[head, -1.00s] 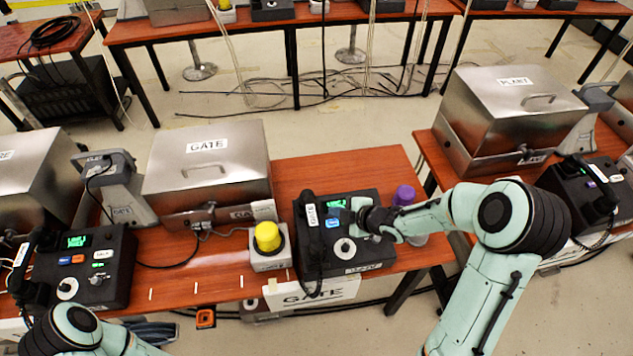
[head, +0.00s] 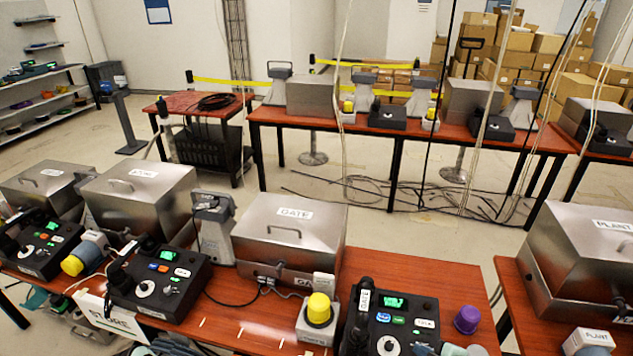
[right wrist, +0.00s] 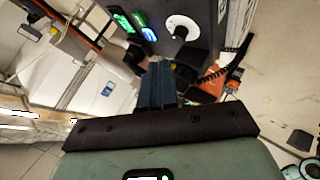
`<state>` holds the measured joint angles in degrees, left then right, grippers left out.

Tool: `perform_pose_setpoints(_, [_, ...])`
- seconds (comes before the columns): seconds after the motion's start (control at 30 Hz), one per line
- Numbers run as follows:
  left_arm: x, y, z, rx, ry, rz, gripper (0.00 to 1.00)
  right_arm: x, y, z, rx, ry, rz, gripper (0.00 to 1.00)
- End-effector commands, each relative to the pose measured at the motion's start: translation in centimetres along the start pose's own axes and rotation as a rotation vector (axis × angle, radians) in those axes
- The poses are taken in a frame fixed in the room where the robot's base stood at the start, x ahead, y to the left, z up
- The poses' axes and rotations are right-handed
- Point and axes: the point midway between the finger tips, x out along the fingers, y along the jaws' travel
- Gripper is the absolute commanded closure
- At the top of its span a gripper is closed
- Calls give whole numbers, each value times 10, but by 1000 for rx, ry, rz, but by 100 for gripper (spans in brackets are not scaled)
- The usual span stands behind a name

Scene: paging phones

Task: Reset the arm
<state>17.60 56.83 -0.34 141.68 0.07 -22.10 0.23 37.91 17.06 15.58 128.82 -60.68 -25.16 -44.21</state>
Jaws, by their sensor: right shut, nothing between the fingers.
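The GATE paging phone (head: 405,325) is a black desk unit with a lit green display, coloured buttons and a white knob. It stands at the bottom edge of the head view, its lower part cut off. My right gripper (head: 425,349) is only partly seen there, low beside the phone's right side. In the right wrist view my right gripper (right wrist: 158,85) is shut and empty, its dark fingers together. The phone (right wrist: 205,45) lies beyond the fingertips, with its knob and lit display showing; I cannot tell whether they touch. My left gripper is not seen.
A yellow-capped button (head: 319,310) stands left of the phone and a purple-capped one (head: 467,320) right of it. The steel GATE box (head: 290,240) is behind. Another black phone (head: 160,285) stands to the left. Bare tabletop (head: 425,275) lies behind the phone.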

Motion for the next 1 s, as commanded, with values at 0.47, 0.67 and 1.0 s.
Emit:
perform_pose_setpoints(0.47, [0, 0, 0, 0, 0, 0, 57, 48, -257, 5, 1236, -413, -383, 100])
perform_pose_setpoints(0.67, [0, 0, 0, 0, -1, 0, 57, 17, -355, 7, 1587, -777, -431, 100])
perform_pose_setpoints(1.0, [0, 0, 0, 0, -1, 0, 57, 1, -384, 9, 1691, -924, -412, 100])
